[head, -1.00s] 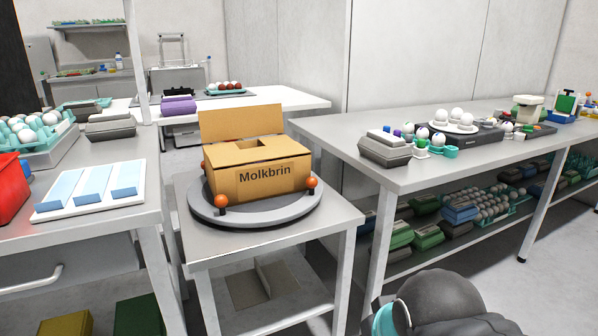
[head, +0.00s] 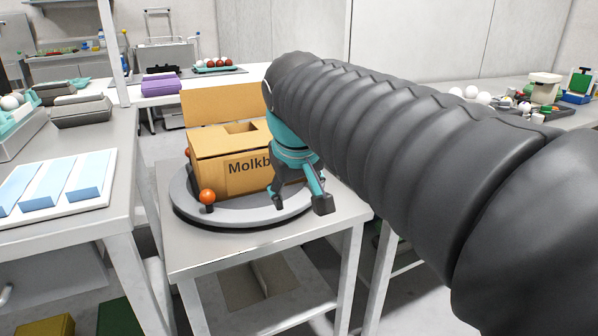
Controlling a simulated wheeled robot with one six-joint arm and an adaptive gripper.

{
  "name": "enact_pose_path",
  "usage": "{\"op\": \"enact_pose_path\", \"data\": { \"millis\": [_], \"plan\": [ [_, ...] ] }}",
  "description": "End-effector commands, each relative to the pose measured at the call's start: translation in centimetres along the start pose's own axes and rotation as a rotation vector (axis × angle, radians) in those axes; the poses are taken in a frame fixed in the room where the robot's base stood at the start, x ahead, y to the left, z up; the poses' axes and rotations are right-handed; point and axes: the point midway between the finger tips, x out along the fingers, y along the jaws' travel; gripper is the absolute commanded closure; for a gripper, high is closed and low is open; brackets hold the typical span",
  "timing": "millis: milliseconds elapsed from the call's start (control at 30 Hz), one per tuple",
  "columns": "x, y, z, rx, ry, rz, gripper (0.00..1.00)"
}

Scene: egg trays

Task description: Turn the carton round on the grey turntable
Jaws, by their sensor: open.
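The tan carton (head: 213,176), with its rear flap raised and the partly covered print "Molkb" on its front, sits upright on the grey turntable (head: 235,217). An orange knob on a dark post (head: 207,196) stands at the turntable's front left, and part of another shows at the carton's left. My gripper (head: 298,203) has dark fingertips and teal fingers. It is open, pointing down in front of the carton's right part, over the turntable's front right rim. Whether it touches anything cannot be told. My arm and gripper hide the carton's right end and the turntable's right side.
The turntable stands on a small metal table (head: 215,254). A left bench holds a white board (head: 98,200) with light blue blocks and grey cartons (head: 82,110). A right bench with white balls and a green-topped item (head: 580,82) is largely behind my arm.

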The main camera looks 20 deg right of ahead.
Motion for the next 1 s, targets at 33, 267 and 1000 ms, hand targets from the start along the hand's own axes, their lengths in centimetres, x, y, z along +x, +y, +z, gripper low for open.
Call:
{"op": "enact_pose_path", "data": {
  "millis": [33,267,1000],
  "plan": [
    [0.2,0.9,-2.3,-0.001,-0.010,0.024,0.42],
    [-0.1,5.0,-9.7,0.007,-0.048,0.123,0.42],
    [6.9,8.4,-12.2,0.021,-0.071,0.175,0.42]
  ]
}}
